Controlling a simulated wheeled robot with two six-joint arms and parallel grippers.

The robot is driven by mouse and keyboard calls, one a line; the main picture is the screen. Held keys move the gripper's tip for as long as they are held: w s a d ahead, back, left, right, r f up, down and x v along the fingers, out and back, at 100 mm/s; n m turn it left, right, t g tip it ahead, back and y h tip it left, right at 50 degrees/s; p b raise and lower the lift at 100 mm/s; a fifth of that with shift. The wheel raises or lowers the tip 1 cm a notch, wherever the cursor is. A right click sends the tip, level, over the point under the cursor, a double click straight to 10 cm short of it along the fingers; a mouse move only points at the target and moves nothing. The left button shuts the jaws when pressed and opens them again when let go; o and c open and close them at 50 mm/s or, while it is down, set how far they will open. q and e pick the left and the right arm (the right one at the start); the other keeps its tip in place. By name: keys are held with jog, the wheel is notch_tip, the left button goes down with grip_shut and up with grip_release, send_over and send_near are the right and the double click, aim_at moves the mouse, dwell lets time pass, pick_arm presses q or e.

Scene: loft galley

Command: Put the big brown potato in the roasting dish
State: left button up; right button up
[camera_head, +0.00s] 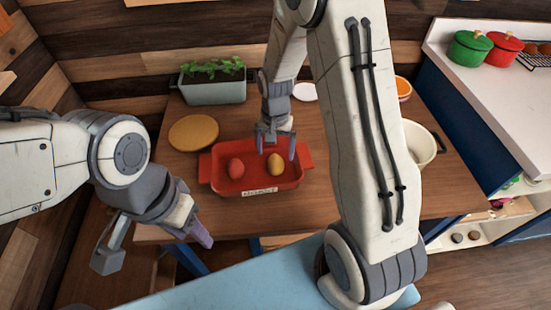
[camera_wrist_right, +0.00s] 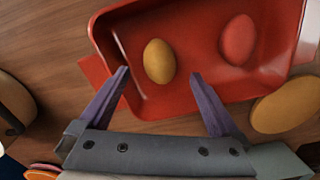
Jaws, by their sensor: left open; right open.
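The red roasting dish (camera_head: 220,188) stands on the wooden table and also shows in the right wrist view (camera_wrist_right: 196,106). A yellow-brown, egg-shaped potato (camera_head: 275,164) lies in its right half; it shows between the fingers in the right wrist view (camera_wrist_right: 159,61). A red potato (camera_head: 236,169) lies in the dish's left half (camera_wrist_right: 238,39). I cannot tell whether the yellow-brown one is the big brown potato; no other brown potato is clear. My right gripper (camera_head: 276,149) is open and empty, just behind the yellow-brown potato. My left gripper (camera_head: 155,252) is open and empty, off the table's front left.
A round wooden board (camera_head: 193,132) and a planter (camera_head: 213,90) are left and behind. A cream pot (camera_head: 421,146) and orange bowl (camera_head: 403,88) stand right, partly behind my right arm. Green (camera_head: 469,47) and red pots (camera_head: 503,47) stand on the white counter.

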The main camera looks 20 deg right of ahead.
aim_at(275, 160)
jog(key=s+a+r+n, duration=0.3)
jog(key=a+r, duration=0.2)
jog(key=r, duration=0.5)
jog(key=s+a+r+n, duration=0.1)
jog(key=s+a+n, duration=0.2)
jog(key=s, duration=0.4)
jog(key=s+a+r+n, duration=0.2)
jog(key=s+a+n, duration=0.1)
jog(key=s, duration=0.3)
jog(key=s+a+r+n+y, duration=0.1)
jog(key=s+a+r+n, duration=0.1)
jog(key=s+n, duration=0.3)
jog(key=s+a, duration=0.1)
jog(key=s, duration=0.1)
jog(key=shift+s+a+r, duration=0.2)
jog(key=shift+s, duration=0.1)
